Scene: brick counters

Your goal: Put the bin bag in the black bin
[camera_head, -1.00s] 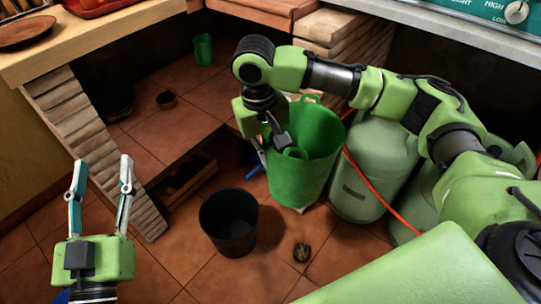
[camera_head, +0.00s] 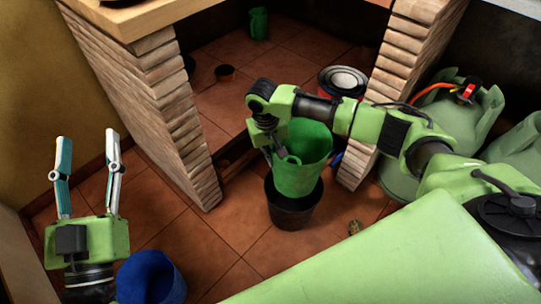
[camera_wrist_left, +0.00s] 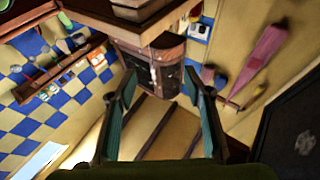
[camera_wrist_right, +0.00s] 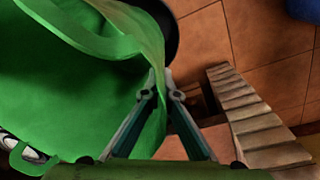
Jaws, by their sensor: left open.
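The green bin bag (camera_head: 303,165) hangs open-mouthed from my right gripper (camera_head: 279,157) in the head view. Its lower end overlaps the mouth of the black bin (camera_head: 292,212), which stands upright on the floor. I cannot tell whether the bag's bottom is inside the bin or just above it. In the right wrist view, my right gripper (camera_wrist_right: 164,82) is shut on the rim of the bag (camera_wrist_right: 70,100), and a dark piece of the bin (camera_wrist_right: 155,18) shows behind. My left gripper (camera_head: 86,140) is open and empty, far to the left.
A blue bin (camera_head: 150,278) stands at the lower left, near my left gripper. Brick pillars (camera_head: 165,110) flank a low tiled recess. Green gas bottles (camera_head: 450,125) stand at the right.

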